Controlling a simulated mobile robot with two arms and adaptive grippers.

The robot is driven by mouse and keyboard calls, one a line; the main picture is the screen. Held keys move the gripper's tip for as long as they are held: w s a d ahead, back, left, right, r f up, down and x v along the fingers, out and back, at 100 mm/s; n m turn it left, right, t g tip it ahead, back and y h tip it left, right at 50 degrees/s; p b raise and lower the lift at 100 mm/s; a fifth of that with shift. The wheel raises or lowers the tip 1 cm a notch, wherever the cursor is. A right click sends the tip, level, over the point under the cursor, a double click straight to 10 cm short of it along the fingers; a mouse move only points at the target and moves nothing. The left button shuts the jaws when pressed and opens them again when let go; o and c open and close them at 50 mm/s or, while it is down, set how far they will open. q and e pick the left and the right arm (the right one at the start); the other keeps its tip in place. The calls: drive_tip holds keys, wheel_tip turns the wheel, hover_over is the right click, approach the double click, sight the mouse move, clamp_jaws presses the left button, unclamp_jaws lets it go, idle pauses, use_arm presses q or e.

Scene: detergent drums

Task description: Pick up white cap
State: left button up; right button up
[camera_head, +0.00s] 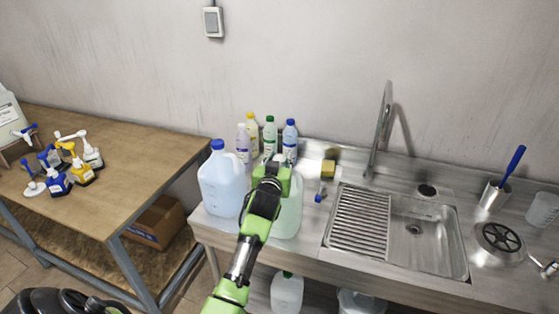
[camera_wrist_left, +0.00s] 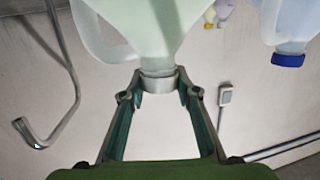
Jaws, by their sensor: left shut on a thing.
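A translucent pale-green jug (camera_head: 291,212) stands on the steel counter, partly behind my left arm. My left gripper (camera_head: 271,173) is over its top and hides its cap in the head view. In the left wrist view the picture is upside down, and the jug (camera_wrist_left: 150,30) tapers to its neck. The white cap (camera_wrist_left: 158,82) sits at the neck, between the two fingertips of my left gripper (camera_wrist_left: 160,84). The gripper is shut on the cap from both sides. The cap appears against the jug's neck. My right gripper is not in view.
A jug with a blue cap (camera_head: 221,180) stands close on the left. Several bottles (camera_head: 270,136) stand behind. A yellow sponge (camera_head: 328,168) and the sink (camera_head: 420,235) with a tall faucet (camera_head: 380,128) are to the right. A wooden table (camera_head: 115,165) is at left.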

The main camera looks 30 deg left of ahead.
use_arm(q)
drive_tip(key=shift+r, duration=0.1)
drive_tip(key=shift+r+b, duration=0.55)
drive_tip(key=s+a+r+b, duration=0.2)
drive_tip(key=s+r+b, duration=0.3)
drive_tip(key=s+r, duration=0.8)
drive_tip(key=s+d+f+m+h+b, duration=0.25)
drive_tip(key=d+f+m+h, duration=0.8)
drive_tip(key=d+f, duration=0.6)
drive_tip(key=s+d+f+m+g+h, duration=0.2)
drive_tip(key=s+d+h, duration=0.2)
drive_tip(key=s, duration=0.2)
drive_tip(key=s+d+f+m+g+h+b, duration=0.1)
drive_tip(key=s+d+f+m+g+h, duration=0.1)
drive_tip(key=s+d+h, duration=0.3)
drive_tip(key=shift+s+d+m+g, duration=0.2)
drive_tip(key=shift+s+m+g, duration=0.55)
drive_tip(key=shift+s, duration=0.25)
